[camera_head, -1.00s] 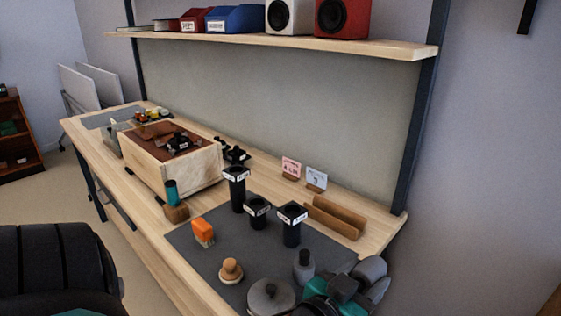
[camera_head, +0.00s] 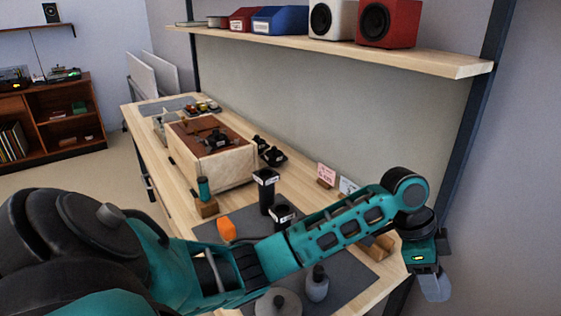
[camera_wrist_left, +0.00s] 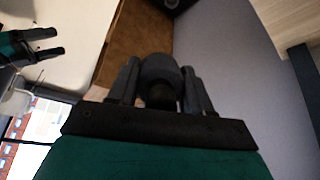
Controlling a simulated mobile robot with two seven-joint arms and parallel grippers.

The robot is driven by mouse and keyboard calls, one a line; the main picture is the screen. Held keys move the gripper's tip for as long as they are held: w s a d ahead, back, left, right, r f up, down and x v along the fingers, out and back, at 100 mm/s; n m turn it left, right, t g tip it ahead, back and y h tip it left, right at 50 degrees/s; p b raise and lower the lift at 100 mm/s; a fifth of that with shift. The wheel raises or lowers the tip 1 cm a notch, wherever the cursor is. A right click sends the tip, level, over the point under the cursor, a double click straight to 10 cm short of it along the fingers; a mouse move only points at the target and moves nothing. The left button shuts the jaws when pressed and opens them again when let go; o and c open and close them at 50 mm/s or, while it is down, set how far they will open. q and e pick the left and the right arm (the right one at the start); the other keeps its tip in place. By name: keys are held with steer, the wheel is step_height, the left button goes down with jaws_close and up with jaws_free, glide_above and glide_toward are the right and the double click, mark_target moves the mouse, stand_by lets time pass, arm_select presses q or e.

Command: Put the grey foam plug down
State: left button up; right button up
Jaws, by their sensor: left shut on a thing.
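My left gripper (camera_head: 432,284) is at the right end of my teal arm in the head view, out past the right end of the bench. In the left wrist view the gripper (camera_wrist_left: 160,78) is shut on a dark grey rounded thing, which looks like the grey foam plug (camera_wrist_left: 158,68). In the head view I cannot tell the plug from the fingers. My right gripper (camera_wrist_left: 45,43) shows at the left of the left wrist view, its two dark fingers apart and nothing seen between them.
A dark grey mat (camera_head: 345,270) on the bench carries black labelled holders (camera_head: 265,190), an orange brush (camera_head: 227,229), a grey bottle (camera_head: 317,285) and a round grey thing (camera_head: 279,304). A wooden box (camera_head: 215,168) stands farther back. A shelf (camera_head: 400,56) hangs above. My arm hides part of the mat.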

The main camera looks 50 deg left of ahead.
arm_select(q)
steer(key=a+r+m+g+y+p, duration=0.15)
steer(key=a+r+m+y, duration=0.3)
steer(key=a, duration=0.45)
step_height(320, 180, up, 7)
steer(key=m+y, duration=0.3)
steer(key=m, duration=0.1)
glide_above(343, 271)
steer(key=shift+n+h, duration=0.25)
steer(key=shift+n, duration=0.1)
steer(key=f, duration=2)
steer(key=shift+s+d, duration=0.1)
steer(key=shift+d, duration=0.25)
steer(key=o, duration=1)
steer(key=shift+o, duration=0.6)
steer(key=shift+r, duration=0.15)
step_height(343, 271, up, 12)
steer(key=d, duration=0.1)
steer(key=shift+s+d, duration=0.25)
steer(key=shift+d, duration=0.15)
